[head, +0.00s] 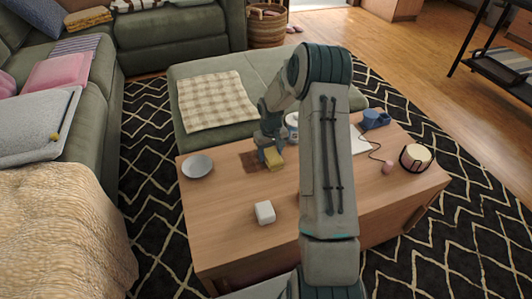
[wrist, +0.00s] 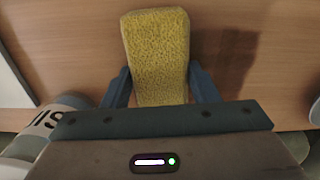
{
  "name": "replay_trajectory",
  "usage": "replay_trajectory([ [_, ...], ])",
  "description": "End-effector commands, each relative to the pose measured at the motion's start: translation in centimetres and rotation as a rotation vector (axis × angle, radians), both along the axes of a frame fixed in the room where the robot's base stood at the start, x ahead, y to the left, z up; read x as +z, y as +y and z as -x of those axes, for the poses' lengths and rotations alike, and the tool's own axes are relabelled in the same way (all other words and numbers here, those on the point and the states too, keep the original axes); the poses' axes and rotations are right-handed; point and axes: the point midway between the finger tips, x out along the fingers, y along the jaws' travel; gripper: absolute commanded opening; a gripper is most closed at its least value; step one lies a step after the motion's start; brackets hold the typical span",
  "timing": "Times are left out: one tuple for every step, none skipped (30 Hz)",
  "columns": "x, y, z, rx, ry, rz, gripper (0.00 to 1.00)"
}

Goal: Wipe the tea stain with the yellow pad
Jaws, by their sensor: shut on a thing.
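The yellow pad (head: 274,159) is in my gripper (head: 268,148), over the wooden coffee table (head: 225,225). In the wrist view the rough yellow pad (wrist: 156,45) sits between the two dark fingers of my gripper (wrist: 160,82), which press on its sides. The tea stain (head: 250,161) is a brown patch on the table top, just left of the pad and partly hidden by pad and gripper. A shadow lies right of the pad in the wrist view. I cannot tell whether the pad touches the table. No stain is clear in the wrist view.
A grey plate (head: 198,166) lies left of the stain. A white block (head: 264,212) is nearer me. A blue mug (head: 376,118), a small pink thing (head: 387,168) and a candle in a black holder (head: 416,157) stand at the right. My arm hides the table's middle.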

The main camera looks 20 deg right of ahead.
Motion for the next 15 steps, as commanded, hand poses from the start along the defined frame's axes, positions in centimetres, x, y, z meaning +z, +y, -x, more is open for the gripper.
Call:
replay_trajectory([
  [0.0, -0.1, 0.0, 0.0, 0.0, 0.0, 0.36],
  [0.0, -0.2, 0.0, 0.0, 0.0, 0.0, 0.36],
  [0.0, -0.3, 0.0, 0.0, 0.0, 0.0, 0.36],
  [0.0, -0.5, 0.0, 0.0, 0.0, 0.0, 0.36],
  [0.0, -0.7, 0.0, -0.001, 0.0, 0.0, 0.36],
  [0.0, -1.1, 0.0, -0.001, -0.001, 0.0, 0.36],
  [0.0, -1.3, 0.0, -0.002, -0.001, 0.0, 0.36],
  [0.0, -1.6, 0.0, -0.003, -0.001, 0.0, 0.36],
  [-0.1, -2.0, 0.0, -0.003, -0.001, 0.0, 0.36],
  [-0.1, -2.2, 0.0, -0.002, -0.001, 0.0, 0.36],
  [-0.1, -2.5, 0.0, -0.002, -0.001, 0.0, 0.36],
  [-0.2, -2.9, 0.0, -0.002, -0.001, 0.0, 0.36],
  [-0.2, -3.1, 0.0, -0.003, -0.001, -0.001, 0.36],
  [-0.2, -3.3, 0.0, -0.003, 0.0, -0.001, 0.36],
  [-0.3, -3.5, 0.0, -0.002, 0.0, -0.001, 0.36],
])
